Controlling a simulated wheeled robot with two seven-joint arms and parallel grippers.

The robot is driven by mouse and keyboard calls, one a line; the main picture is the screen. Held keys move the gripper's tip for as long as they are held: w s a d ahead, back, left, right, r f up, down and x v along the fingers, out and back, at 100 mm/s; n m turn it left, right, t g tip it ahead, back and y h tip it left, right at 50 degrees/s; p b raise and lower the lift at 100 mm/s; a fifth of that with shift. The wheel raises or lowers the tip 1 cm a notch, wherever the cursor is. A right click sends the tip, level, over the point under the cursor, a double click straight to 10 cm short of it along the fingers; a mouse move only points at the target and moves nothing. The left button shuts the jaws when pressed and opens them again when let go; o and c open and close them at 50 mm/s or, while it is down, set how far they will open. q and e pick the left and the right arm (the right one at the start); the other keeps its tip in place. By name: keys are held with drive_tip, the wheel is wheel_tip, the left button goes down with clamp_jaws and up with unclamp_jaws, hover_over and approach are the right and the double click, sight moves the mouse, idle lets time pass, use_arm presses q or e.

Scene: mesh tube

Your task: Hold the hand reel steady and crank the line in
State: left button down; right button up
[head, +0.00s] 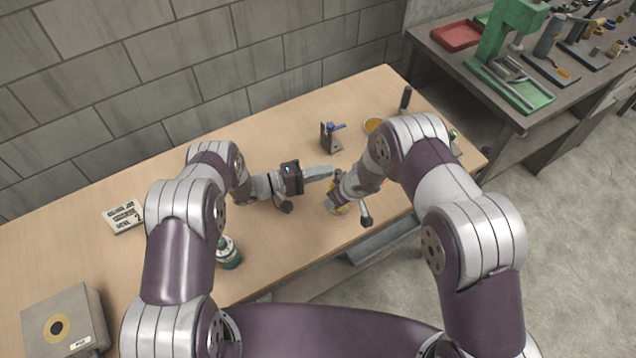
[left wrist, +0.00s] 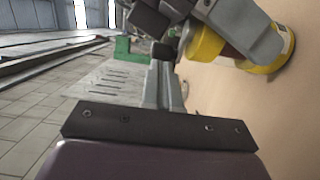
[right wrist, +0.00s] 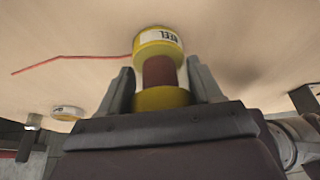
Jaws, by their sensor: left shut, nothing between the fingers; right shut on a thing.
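The hand reel (right wrist: 158,72) has yellow flanges, a dark red core and a label on its upper flange. It sits between the two fingers of my right gripper (right wrist: 160,88), which is shut on it. In the head view the reel (head: 341,211) is mostly hidden by my right gripper. A red line (right wrist: 75,58) runs from the reel to the left across the table in the right wrist view. My left gripper (head: 320,173) is shut and empty, with its fingertips close to the right hand. The reel's yellow flange (left wrist: 203,48) shows beyond its fingers. I cannot make out a crank handle.
On the wooden table (head: 280,250) stand a metal bracket with a blue part (head: 330,137), a round yellow-topped thing (head: 373,124), a teal can (head: 228,252), a sign (head: 122,216) and a grey box (head: 66,322). A green press (head: 503,40) stands on the bench to the right.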

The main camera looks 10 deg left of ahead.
use_arm(q)
drive_tip(key=shift+w+d+m+g+h, duration=0.3)
drive_tip(key=shift+w+d+m+g, duration=0.45)
drive_tip(key=shift+d+g, duration=0.3)
drive_tip(key=shift+w+d+m+g+h, duration=0.3)
drive_tip(key=shift+w+d+m+g, duration=0.45)
drive_tip(key=shift+g, duration=0.5)
drive_tip(key=shift+s, duration=0.15)
drive_tip(key=s+a, duration=0.1)
drive_tip(key=a, duration=1)
drive_tip(key=shift+s+a, duration=0.25)
drive_tip(key=shift+a, duration=0.15)
